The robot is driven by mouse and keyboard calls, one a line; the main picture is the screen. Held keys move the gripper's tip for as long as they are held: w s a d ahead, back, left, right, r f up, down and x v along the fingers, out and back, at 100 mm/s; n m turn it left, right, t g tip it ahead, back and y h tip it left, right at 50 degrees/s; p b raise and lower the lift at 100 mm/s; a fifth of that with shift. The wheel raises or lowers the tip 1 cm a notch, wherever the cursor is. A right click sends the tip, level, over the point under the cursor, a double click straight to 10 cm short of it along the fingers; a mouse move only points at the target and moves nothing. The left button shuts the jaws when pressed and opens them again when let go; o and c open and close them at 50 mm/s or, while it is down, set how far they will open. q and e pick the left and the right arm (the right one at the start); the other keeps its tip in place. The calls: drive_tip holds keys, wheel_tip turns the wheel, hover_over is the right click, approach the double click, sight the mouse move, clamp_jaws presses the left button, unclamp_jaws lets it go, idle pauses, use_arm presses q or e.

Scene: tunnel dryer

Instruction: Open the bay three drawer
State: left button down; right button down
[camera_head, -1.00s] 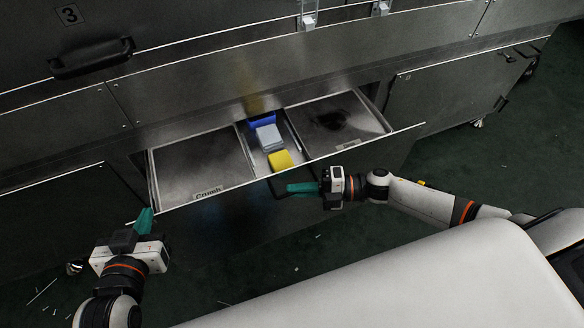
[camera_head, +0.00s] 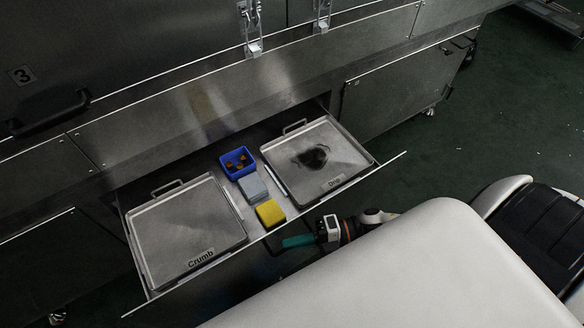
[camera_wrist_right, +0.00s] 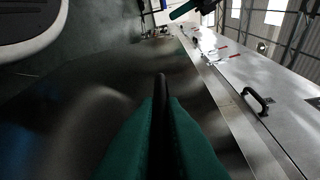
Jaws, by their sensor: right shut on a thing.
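The bay three drawer (camera_head: 303,211) stands pulled out below the panel marked 3. Inside lie a tray labelled Crumb (camera_head: 190,232), a tray labelled Drip (camera_head: 318,160), a blue bin (camera_head: 238,162) with small brown pieces, a grey block (camera_head: 254,188) and a yellow block (camera_head: 270,212). My right gripper (camera_head: 285,243) is at the drawer front, its green fingers shut on the dark drawer handle (camera_head: 270,248). The right wrist view shows the green fingers closed around the dark handle bar (camera_wrist_right: 161,100). My left gripper is not in the head view.
A dark panel with a handle (camera_head: 48,112) and the number 3 is above left. Metal latches (camera_head: 250,28) hang above the drawer. A closed cabinet front (camera_head: 405,88) is to the right. Green floor (camera_head: 500,110) lies open at the right.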

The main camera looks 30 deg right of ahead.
drive_tip(key=c, duration=1.5)
unclamp_jaws()
drive_tip(key=shift+c, duration=0.2)
drive_tip(key=shift+d, duration=0.1)
drive_tip(key=f+v, duration=0.1)
drive_tip(key=v, duration=1)
drive_tip(key=shift+s+d+r+p, duration=0.2)
drive_tip(key=shift+d+r+p, duration=0.2)
drive_tip(key=shift+r+p, duration=0.1)
drive_tip(key=shift+s, duration=0.1)
